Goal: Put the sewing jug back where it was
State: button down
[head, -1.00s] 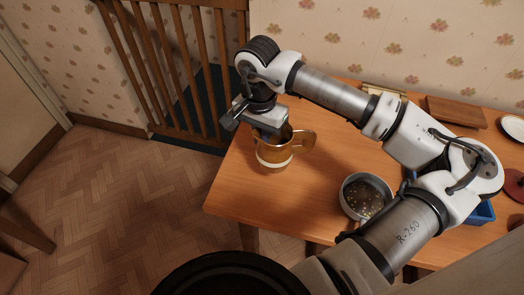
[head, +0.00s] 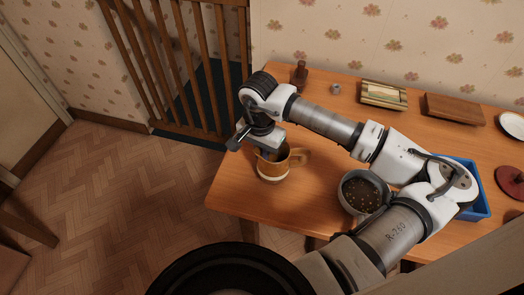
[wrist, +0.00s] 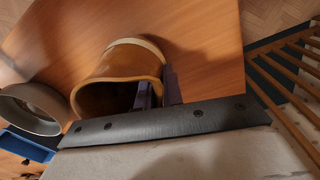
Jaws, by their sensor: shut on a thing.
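The sewing jug (head: 274,168) is brown with a pale band near its base and a loop handle on its right. It is upright at the left end of the wooden table (head: 315,215). My gripper (head: 263,152) comes from above and is shut on the jug's rim wall. In the wrist view my gripper (wrist: 158,92) has one finger inside the jug (wrist: 112,68) and one outside. I cannot tell whether the jug's base touches the table.
A grey pan (head: 345,195) with small bits in it stands right of the jug. A blue bin (head: 482,205) is farther right. The table's left edge is close.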

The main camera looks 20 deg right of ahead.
jog(key=c, duration=1.5)
grip_release()
jog(key=shift+c, duration=0.2)
jog(key=shift+r, duration=0.1)
notch_tip(320, 180, up, 12)
jog(key=b, duration=0.2)
jog(key=shift+a, duration=0.2)
